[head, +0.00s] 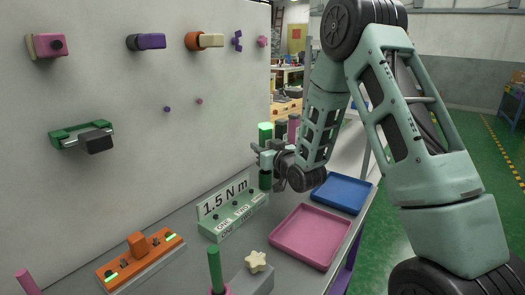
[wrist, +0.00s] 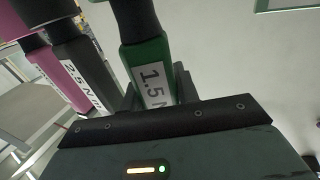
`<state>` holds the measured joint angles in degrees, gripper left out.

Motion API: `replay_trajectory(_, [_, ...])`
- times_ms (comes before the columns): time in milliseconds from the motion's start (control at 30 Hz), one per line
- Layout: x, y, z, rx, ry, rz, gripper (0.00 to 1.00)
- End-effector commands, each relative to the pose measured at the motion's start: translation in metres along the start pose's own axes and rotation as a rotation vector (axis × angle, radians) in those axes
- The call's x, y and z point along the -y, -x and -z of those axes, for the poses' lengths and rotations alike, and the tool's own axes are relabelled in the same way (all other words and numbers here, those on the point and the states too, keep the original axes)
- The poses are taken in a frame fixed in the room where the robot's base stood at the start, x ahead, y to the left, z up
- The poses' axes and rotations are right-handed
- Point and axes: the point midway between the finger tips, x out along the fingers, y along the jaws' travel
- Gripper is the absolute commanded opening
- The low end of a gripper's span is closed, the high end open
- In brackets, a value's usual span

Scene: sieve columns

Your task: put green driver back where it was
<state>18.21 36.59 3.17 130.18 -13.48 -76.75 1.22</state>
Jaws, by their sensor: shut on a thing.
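The green driver (head: 265,132) is upright in my gripper (head: 266,160), near the far end of the bench. In the wrist view the green driver (wrist: 147,62) carries a label starting "1.5 N" and stands between the jaws, which are shut on it. A dark grey driver (wrist: 85,62) labelled "2.5 N" and a pink driver (wrist: 55,70) are beside it on the left. In the head view these show as a dark driver (head: 280,130) and a pink driver (head: 294,127) behind. Whether the green driver's lower end touches anything is unclear.
A light-green block with a "1.5 N m" sign (head: 224,196) stands in front of my gripper. A pink tray (head: 311,238), a blue tray (head: 341,193) and an orange fixture (head: 140,258) are on the bench. A green-and-black holder (head: 82,138) is on the wall panel.

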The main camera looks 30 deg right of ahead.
Motion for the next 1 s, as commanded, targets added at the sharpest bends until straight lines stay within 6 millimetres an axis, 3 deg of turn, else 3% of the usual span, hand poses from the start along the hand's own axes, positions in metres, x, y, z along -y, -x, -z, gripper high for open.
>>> replay_trajectory(467, [0.0000, -0.0001, -0.0104, -0.004, 0.000, 0.000, 0.00])
replay_trajectory(500, [0.0000, 0.0000, -0.0097, -0.002, 0.000, 0.000, 0.39])
replay_trajectory(567, [0.0000, 0.0001, -0.0094, -0.002, 0.000, 0.000, 0.53])
replay_trajectory(1000, [0.0001, -0.0004, -0.0059, -0.001, 0.000, 0.000, 0.53])
